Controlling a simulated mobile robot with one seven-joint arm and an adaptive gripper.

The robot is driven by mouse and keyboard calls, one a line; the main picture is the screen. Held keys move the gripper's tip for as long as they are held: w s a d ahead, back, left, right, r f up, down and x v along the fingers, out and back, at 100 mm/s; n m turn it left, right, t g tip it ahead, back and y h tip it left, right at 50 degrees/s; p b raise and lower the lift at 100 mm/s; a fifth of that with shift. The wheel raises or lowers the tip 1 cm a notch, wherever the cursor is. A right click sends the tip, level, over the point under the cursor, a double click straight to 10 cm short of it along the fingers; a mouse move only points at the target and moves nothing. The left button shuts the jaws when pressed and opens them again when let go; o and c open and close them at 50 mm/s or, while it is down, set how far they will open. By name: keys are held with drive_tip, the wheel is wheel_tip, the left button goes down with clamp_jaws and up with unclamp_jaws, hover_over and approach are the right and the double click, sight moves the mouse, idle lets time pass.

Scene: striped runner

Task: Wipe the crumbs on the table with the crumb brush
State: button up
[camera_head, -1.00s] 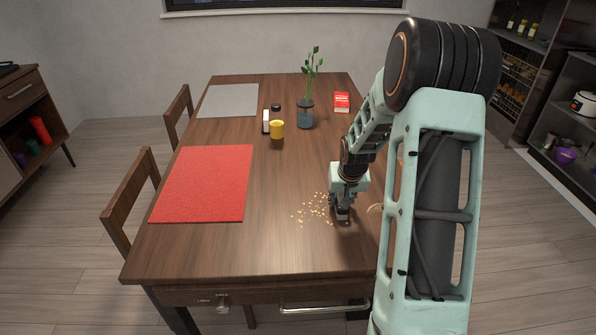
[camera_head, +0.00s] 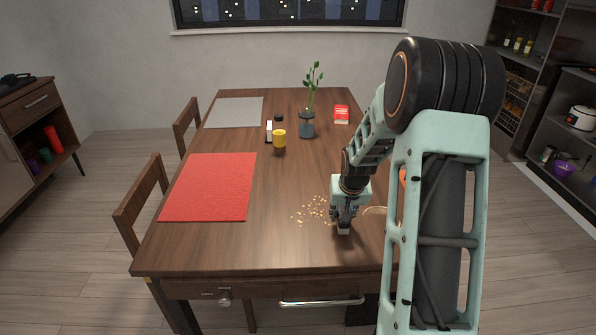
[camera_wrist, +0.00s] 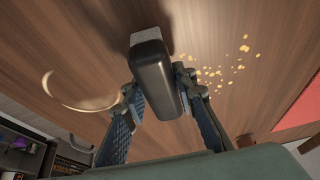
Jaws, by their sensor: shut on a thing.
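My gripper (camera_head: 346,208) is shut on the crumb brush (camera_head: 344,229), over the near right part of the table (camera_head: 270,245). In the wrist view the brush (camera_wrist: 158,75) has a dark rounded body and a paler end, gripped between my two fingers (camera_wrist: 160,108). I cannot tell whether its lower end touches the wood. The crumbs (camera_head: 314,210) are a loose scatter of small yellow-tan bits just left of the brush. They also show in the wrist view (camera_wrist: 238,65), to the right of the brush.
A pale round-rimmed thing (camera_head: 375,211) lies right of my gripper, partly hidden by my arm. A red mat (camera_head: 210,187) lies left. A yellow cup (camera_head: 279,139), a plant in a vase (camera_head: 307,124) and a red packet (camera_head: 341,115) stand farther back. Bare wood lies in front of the crumbs.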

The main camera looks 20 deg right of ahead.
drive_tip(key=shift+r+p, duration=1.65)
drive_tip(key=shift+r, duration=1.4)
drive_tip(key=shift+w, duration=0.1)
